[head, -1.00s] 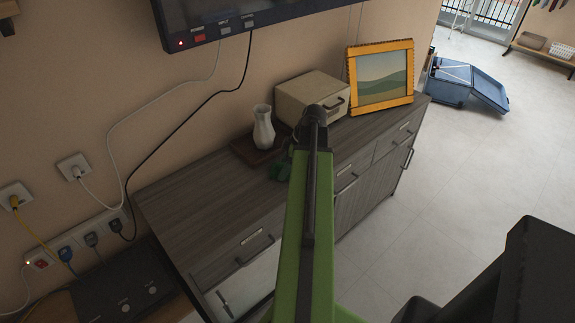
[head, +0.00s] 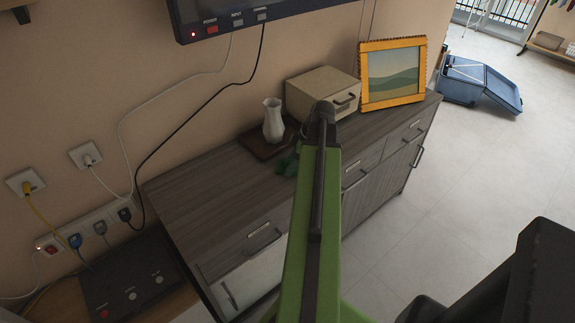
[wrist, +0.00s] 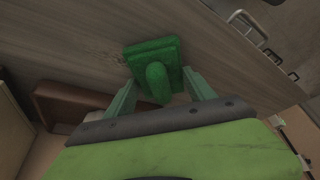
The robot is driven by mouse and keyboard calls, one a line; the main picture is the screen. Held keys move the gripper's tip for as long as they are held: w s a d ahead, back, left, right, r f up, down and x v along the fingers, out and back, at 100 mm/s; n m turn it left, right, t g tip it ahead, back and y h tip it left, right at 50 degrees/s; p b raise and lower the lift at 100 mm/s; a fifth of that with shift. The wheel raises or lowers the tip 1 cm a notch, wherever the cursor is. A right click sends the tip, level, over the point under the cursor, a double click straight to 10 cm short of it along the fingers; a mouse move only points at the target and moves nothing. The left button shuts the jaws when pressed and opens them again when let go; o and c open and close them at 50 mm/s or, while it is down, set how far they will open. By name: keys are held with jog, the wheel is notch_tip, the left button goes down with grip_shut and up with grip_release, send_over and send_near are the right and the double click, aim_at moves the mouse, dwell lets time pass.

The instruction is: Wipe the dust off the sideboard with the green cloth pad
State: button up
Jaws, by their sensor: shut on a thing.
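The green cloth pad (wrist: 153,58) shows in the wrist view with its rounded handle between my two fingers. My gripper (wrist: 160,84) is shut on that handle. The pad is over the sideboard top; I cannot tell whether it touches the wood. In the head view a little of the green pad (head: 287,165) shows beside my arm, which hides the rest. The grey-brown wooden sideboard (head: 205,195) stands along the wall. A faint darker patch (wrist: 118,57) on the top lies left of the pad in the wrist view; it may be dust.
A white vase (head: 273,122) stands on a brown board (head: 257,147) close behind the pad. A beige box (head: 312,92) and an orange picture frame (head: 391,74) stand farther right. Cables hang at the wall. The sideboard's left top is clear.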

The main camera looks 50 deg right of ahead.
jog(key=shift+s+d+r, duration=0.1)
jog(key=shift+s+d, duration=0.15)
jog(key=shift+d, duration=1)
jog(key=shift+s+d+f, duration=0.1)
jog(key=shift+s+d, duration=0.2)
jog(key=shift+d, duration=0.9)
jog(key=shift+s+d+r, duration=0.1)
jog(key=shift+s+d, duration=0.15)
jog(key=shift+d, duration=1.1)
jog(key=shift+d, duration=0.1)
jog(key=shift+s+d, duration=0.25)
jog(key=shift+d, duration=0.5)
jog(key=shift+s+d, duration=0.2)
jog(key=shift+d, duration=0.5)
notch_tip(320, 180, up, 6)
jog(key=p, duration=0.6)
